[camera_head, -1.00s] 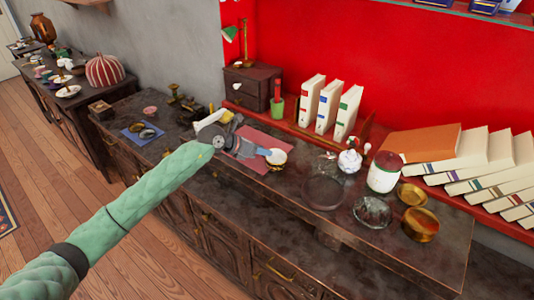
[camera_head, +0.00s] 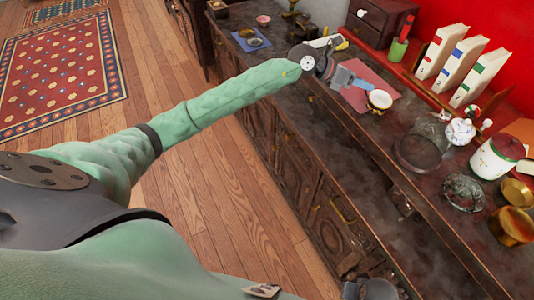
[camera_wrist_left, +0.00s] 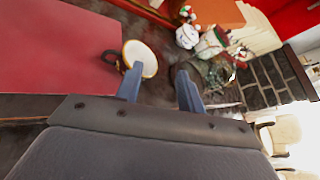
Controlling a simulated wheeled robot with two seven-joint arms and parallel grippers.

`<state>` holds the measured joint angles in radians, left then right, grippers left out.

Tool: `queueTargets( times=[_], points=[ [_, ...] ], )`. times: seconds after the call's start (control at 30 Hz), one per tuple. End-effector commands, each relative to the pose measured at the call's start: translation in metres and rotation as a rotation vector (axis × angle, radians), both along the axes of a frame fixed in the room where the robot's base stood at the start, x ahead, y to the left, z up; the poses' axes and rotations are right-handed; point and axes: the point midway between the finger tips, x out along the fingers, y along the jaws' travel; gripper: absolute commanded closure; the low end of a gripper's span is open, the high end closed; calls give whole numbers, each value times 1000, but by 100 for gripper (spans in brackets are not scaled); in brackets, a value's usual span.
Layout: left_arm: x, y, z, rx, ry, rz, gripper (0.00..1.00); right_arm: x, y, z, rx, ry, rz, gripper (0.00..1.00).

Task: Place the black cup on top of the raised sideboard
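A small cup (camera_head: 379,101) with a pale inside, gold rim and dark handle stands at the edge of a red mat; it is likely the black cup. It also shows in the left wrist view (camera_wrist_left: 140,58), just past one fingertip. My left gripper (camera_head: 356,82) is open and empty, reaching over the mat close to the cup; its two fingers are apart in the wrist view (camera_wrist_left: 158,92). Whether a finger touches the cup, I cannot tell. The dark wooden sideboard (camera_head: 425,205) has a raised top with a lower ledge in front. My right gripper's fingers are not in view.
A glass dish (camera_head: 418,150), a clear ashtray (camera_head: 463,190), a white jar with a red lid (camera_head: 497,158) and brass bowls (camera_head: 512,222) crowd the top right of the cup. White books (camera_head: 442,50) stand behind. Open floor (camera_head: 220,190) lies left of the sideboard.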

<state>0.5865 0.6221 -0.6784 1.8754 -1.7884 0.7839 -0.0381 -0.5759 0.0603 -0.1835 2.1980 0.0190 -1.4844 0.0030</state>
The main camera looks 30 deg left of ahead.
Motion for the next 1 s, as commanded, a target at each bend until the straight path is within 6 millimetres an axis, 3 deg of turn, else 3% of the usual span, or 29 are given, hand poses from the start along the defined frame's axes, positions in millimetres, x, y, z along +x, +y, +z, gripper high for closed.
queueTargets(
  times=[0.1,0.23,0.37,0.53,0.67,0.77,0.87,1.0],
  points=[
    [-23,-28,4,-266,66,30,61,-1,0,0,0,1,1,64],
    [-39,-37,13,-557,151,108,61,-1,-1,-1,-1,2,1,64],
    [-48,-30,16,-833,253,226,61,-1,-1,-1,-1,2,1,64],
    [-55,-2,-2,-1159,407,439,61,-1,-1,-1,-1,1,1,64],
    [-63,29,-34,-1375,540,643,61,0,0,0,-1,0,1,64],
    [-75,53,-70,-1517,650,823,61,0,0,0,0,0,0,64],
    [-94,76,-113,-1635,765,1023,61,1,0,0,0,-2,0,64],
    [-135,101,-181,-1754,938,1328,61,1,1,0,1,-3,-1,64]
  ],
)
